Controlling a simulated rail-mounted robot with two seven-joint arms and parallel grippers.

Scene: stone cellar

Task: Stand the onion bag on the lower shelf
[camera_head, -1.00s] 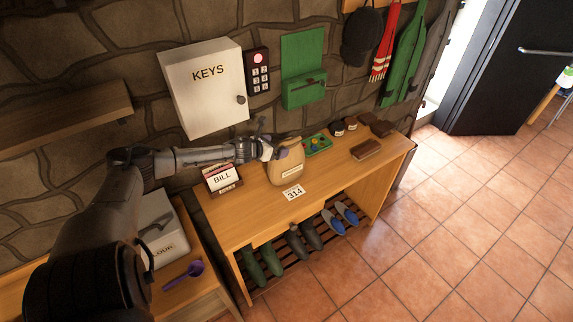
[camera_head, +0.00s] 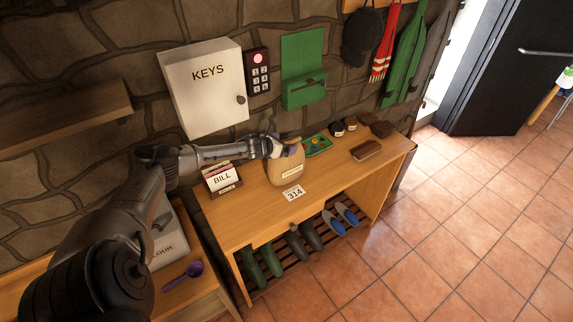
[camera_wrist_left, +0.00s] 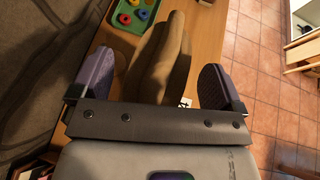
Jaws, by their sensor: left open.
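A tan sack with a small pale label, which looks like the onion bag (camera_head: 286,170), stands upright on the wooden bench (camera_head: 240,222). The label is too small to read. My left gripper (camera_head: 288,146) is at the bag's top, open. In the left wrist view the bag (camera_wrist_left: 165,55) shows between the two spread purple-grey fingers of the gripper (camera_wrist_left: 155,80), with gaps on both sides. A wooden wall shelf (camera_head: 65,122) is at the left. Below it is a lower wooden surface (camera_head: 205,300). My right gripper is not in view.
A flour box (camera_head: 170,245) and purple scoop (camera_head: 185,274) occupy part of the lower left surface. A bill holder (camera_head: 222,180), number card (camera_head: 293,193) and green tray (camera_head: 318,145) are near the bag. Boots (camera_head: 262,261) and shoes stand on the bench's slatted rack.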

